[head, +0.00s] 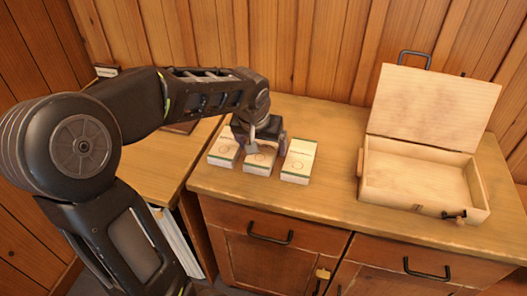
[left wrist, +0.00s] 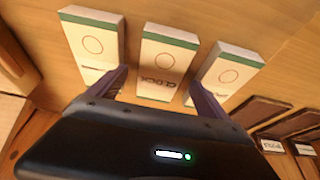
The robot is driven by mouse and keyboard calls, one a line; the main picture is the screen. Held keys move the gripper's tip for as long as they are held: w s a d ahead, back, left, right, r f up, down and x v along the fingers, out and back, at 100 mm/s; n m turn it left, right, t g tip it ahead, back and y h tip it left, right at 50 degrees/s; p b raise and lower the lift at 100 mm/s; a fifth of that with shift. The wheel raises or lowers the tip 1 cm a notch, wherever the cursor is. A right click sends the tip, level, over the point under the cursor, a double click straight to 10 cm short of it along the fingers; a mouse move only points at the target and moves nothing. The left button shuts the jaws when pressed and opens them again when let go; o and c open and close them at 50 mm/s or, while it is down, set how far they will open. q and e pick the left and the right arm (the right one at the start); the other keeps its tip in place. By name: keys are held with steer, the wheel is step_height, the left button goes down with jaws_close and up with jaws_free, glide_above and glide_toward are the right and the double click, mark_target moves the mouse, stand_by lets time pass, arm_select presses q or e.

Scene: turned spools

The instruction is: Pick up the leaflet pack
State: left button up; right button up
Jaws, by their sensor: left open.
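Several flat white packs with a green stripe at one end lie in a row on the wooden counter: a left pack (head: 224,152), a middle pack (head: 260,162) and a right pack (head: 299,161). In the left wrist view the middle pack (left wrist: 164,64) bears a word like "CLOCK"; the other labels are too blurred or covered to read, so I cannot tell which is the leaflet pack. My left gripper (head: 263,139) is over the middle pack. In the left wrist view its open fingers (left wrist: 156,86) appear on either side of that pack, nothing clearly held. My right gripper is out of view.
An open, empty wooden box (head: 415,181) with its lid raised stands at the right of the counter (head: 345,135). Dark labelled slabs (left wrist: 283,126) lie at the right in the left wrist view. Counter between packs and box is clear. A wood-panelled wall stands behind.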

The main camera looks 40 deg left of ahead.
mark_target(263, 150)
arm_select(q)
steer(key=x, duration=0.2)
steer(key=shift+w+a+f, duration=0.1)
steer(key=shift+f, duration=0.2)
steer(key=shift+c, duration=0.2)
steer(key=c, duration=1.6)
steer(key=shift+o, duration=0.2)
step_height(263, 150, up, 10)
steer(key=shift+p, duration=0.3)
